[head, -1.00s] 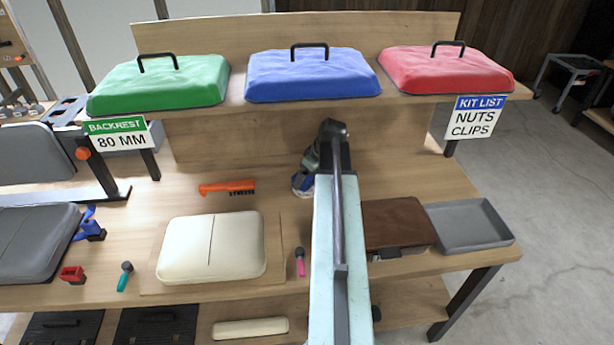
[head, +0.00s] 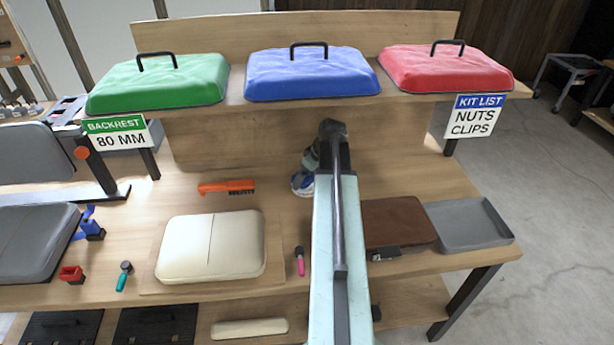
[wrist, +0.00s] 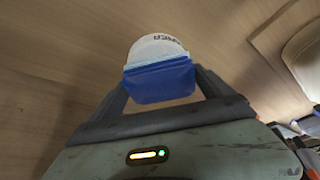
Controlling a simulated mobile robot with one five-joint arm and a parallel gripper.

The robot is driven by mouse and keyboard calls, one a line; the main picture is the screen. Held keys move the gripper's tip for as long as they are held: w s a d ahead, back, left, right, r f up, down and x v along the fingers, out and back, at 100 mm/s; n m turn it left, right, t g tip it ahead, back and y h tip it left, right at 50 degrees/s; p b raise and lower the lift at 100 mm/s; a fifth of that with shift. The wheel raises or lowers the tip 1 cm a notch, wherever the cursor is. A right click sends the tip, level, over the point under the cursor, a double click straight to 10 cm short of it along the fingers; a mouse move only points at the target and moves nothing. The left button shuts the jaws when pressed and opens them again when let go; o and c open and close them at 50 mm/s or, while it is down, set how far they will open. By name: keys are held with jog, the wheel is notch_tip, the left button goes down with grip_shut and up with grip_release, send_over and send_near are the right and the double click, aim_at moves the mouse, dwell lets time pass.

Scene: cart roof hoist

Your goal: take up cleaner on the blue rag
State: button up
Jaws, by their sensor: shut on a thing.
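The blue rag (wrist: 160,84) is between the fingers of my gripper (wrist: 162,92) in the wrist view, with a paler blue edge along its far side. My gripper is shut on it. Just beyond it is a round white cleaner container (wrist: 155,45) with dark lettering ending in "NER", partly covered by the rag. I cannot tell whether rag and container touch. In the head view the white and blue container (head: 301,184) shows on the bench just left of my arm. My arm hides most of the gripper and the rag there.
An orange brush (head: 227,187) and a cream cushion (head: 211,248) lie left of my arm. A brown pad (head: 398,222) and a grey tray (head: 468,226) lie to the right. A shelf (head: 235,112) with green, blue and red covers stands above the bench.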

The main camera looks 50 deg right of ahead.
notch_tip(320, 180, up, 7)
jog(key=p, duration=0.7)
jog(key=shift+f, duration=0.1)
dwell(0.6)
